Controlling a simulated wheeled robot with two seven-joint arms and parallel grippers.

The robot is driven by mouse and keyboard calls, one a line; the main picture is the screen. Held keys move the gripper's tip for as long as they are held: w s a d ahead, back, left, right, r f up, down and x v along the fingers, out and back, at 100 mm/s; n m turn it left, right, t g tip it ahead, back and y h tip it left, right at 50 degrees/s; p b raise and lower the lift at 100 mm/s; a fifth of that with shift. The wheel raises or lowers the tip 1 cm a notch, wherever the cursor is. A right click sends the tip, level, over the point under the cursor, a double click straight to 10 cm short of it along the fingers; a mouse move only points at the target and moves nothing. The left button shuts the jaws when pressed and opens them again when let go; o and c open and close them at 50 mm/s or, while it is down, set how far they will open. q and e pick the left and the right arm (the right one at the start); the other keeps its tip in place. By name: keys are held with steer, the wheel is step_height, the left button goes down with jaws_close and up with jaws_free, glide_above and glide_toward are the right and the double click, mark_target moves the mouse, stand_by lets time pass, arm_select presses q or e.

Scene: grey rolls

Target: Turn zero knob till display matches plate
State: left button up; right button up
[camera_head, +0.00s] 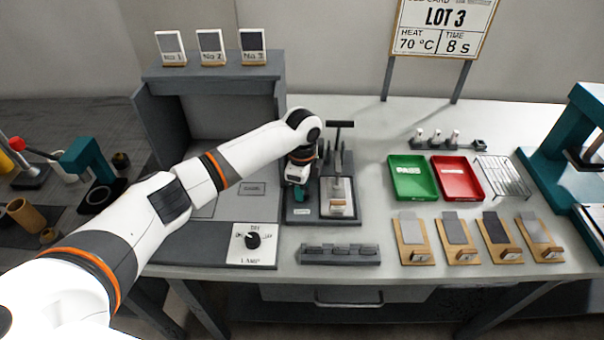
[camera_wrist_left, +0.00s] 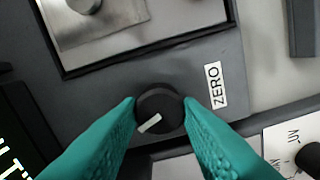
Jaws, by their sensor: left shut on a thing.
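The black zero knob (camera_wrist_left: 160,112) with a pale pointer mark sits beside the white ZERO label (camera_wrist_left: 214,86). My left gripper (camera_wrist_left: 160,108) has its teal fingers shut on the knob, one on each side. In the head view my left gripper (camera_head: 297,187) points down at the grey instrument (camera_head: 318,218), hiding the knob there. A metallic plate (camera_wrist_left: 110,14) lies in a recess above the knob. My right gripper is not in view.
A dark handle (camera_head: 340,125) rises behind the instrument. The lamp switch panel (camera_head: 253,243) is left of it, and a grey slotted block (camera_head: 340,254) in front. Green (camera_head: 413,191) and red (camera_head: 471,195) trays and several sample boards (camera_head: 412,255) stand to the right.

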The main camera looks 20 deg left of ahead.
arm_select(q)
steer(key=n+p, duration=0.3)
steer(key=p, duration=0.1)
steer(key=shift+s+r+n, duration=0.1)
steer(key=shift+r+n, duration=0.2)
steer(key=shift+n, duration=0.1)
steer(key=shift+f+n+p, duration=0.25)
steer(key=shift+n+p, duration=1.35)
steer(key=shift+n, duration=0.2)
steer(key=o, duration=1)
steer(key=shift+c, duration=0.2)
step_height(320, 180, up, 12)
steer(key=shift+b, duration=0.35)
